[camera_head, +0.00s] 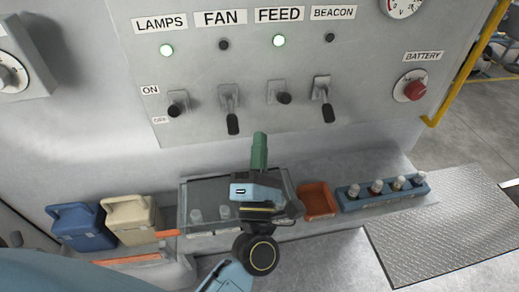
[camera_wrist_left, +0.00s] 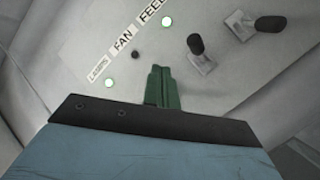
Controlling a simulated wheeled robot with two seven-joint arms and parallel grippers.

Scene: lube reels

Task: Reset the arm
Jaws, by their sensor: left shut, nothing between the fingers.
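My left gripper (camera_head: 260,137) has green fingers that are shut and empty. It is held in front of the switch panel (camera_head: 200,75), below the levers and apart from them in the picture. In the left wrist view its fingertips (camera_wrist_left: 160,70) are together, with the panel beyond. My left arm comes in from the bottom left. My right gripper is not in view.
The LAMPS lamp (camera_head: 166,50) and FEED lamp (camera_head: 279,41) glow green; FAN and BEACON lamps are dark. The FAN lever (camera_head: 232,122) and BEACON lever (camera_head: 328,110) hang down. A glass-topped case (camera_head: 195,190), orange tray (camera_head: 318,199), bottle rack (camera_head: 385,200) and jugs (camera_head: 132,219) stand below.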

